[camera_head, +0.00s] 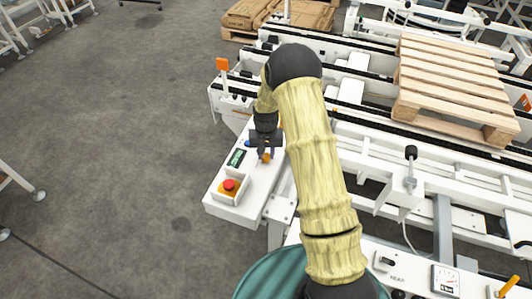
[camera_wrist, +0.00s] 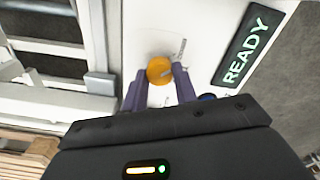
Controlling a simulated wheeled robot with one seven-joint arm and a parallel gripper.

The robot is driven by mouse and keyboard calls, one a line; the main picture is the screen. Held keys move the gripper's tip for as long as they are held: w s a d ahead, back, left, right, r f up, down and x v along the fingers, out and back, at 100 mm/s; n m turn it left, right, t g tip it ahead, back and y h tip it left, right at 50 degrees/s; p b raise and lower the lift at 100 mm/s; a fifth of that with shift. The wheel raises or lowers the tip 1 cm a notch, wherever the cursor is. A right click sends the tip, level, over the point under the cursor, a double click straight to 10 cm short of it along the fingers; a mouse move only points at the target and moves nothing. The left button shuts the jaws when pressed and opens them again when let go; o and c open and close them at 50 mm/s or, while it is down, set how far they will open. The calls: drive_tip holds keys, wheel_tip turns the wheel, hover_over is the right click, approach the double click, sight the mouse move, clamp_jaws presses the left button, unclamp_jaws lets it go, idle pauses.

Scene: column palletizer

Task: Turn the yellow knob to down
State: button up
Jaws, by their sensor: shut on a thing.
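The yellow knob (camera_wrist: 159,70) sits on the white control panel (camera_wrist: 205,60) and shows as a round orange-yellow disc in the wrist view, with a small metal piece beside it. In the head view the knob (camera_head: 266,158) shows as a small orange spot beneath my gripper. My gripper (camera_wrist: 160,82) has its two dark fingers one on each side of the knob, shut on it. In the head view my gripper (camera_head: 267,150) is over the panel, and my arm hides part of the area. Which way the knob points is hard to tell.
A green READY display (camera_wrist: 248,50) lies right of the knob, with a blue button (camera_wrist: 207,98) close to the right finger. A red emergency stop (camera_head: 229,186) sits at the panel's near end. A wooden pallet (camera_head: 455,85) rests on the conveyor. Open floor lies left.

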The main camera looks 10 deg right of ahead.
sight(265, 155)
drive_tip(key=shift+w+n, duration=0.1)
drive_tip(key=shift+n, duration=0.2)
drive_tip(key=o, duration=1)
drive_tip(key=shift+c, duration=0.2)
wheel_tip(265, 155, up, 18)
drive_tip(key=shift+f+b, duration=0.25)
drive_tip(key=shift+b, duration=0.2)
